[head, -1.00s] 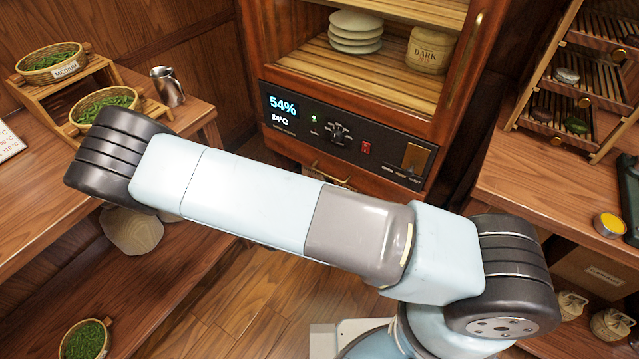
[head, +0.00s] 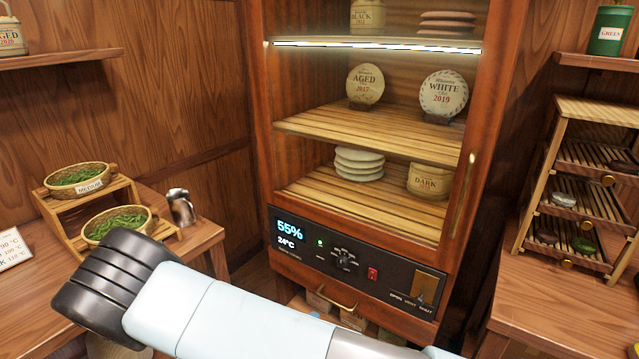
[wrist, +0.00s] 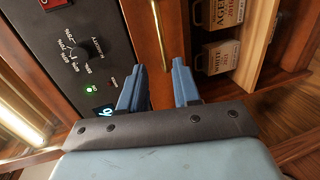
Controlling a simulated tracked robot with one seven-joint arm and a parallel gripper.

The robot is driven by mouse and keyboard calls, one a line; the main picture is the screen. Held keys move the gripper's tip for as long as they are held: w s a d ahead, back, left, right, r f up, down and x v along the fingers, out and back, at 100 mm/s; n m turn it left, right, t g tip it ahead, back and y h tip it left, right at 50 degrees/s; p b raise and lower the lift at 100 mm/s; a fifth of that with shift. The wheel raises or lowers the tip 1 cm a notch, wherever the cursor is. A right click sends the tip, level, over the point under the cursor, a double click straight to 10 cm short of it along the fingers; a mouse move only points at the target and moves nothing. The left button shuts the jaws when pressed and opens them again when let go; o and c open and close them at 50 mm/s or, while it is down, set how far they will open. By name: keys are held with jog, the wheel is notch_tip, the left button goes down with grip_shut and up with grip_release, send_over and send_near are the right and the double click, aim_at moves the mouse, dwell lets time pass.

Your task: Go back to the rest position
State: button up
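My gripper (wrist: 158,85) shows in the wrist view, with its two blue fingers apart and nothing between them. It is in front of the cabinet's lower front, near the control panel (wrist: 85,50) and a brass handle (wrist: 158,35). In the head view my arm crosses the lower left and the gripper itself is hidden. The cabinet (head: 262,130) stands in the middle with tea cakes on its shelves. Its panel (head: 300,262) reads 55% and 24°C.
A left counter (head: 205,228) holds two baskets of green leaves (head: 75,175) on a wooden stand and a metal jug (head: 181,207). A right counter (head: 530,300) holds a slatted rack (head: 545,190). Below the panel is an opening with labelled boxes (wrist: 222,55).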

jog(key=d+r+m+g+y, duration=0.1)
jog(key=d+r+m+g, duration=0.6)
jog(key=r, duration=0.8)
jog(key=d+r+m+g+y, duration=0.15)
jog(key=d+r+g, duration=0.25)
jog(key=d+r, duration=0.85)
jog(key=s+d+r+m+t+y, duration=0.1)
jog(key=s+d+r+t+y, duration=0.1)
jog(key=s+r, duration=0.6)
jog(key=s+d+r+m+t+y, duration=0.1)
jog(key=s+d+r+y, duration=0.3)
jog(key=s+r, duration=0.4)
jog(key=shift+s+d+r+t, duration=0.35)
jog(key=shift+d+r+t, duration=0.25)
jog(key=shift+r, duration=2.75)
jog(key=shift+m, duration=0.25)
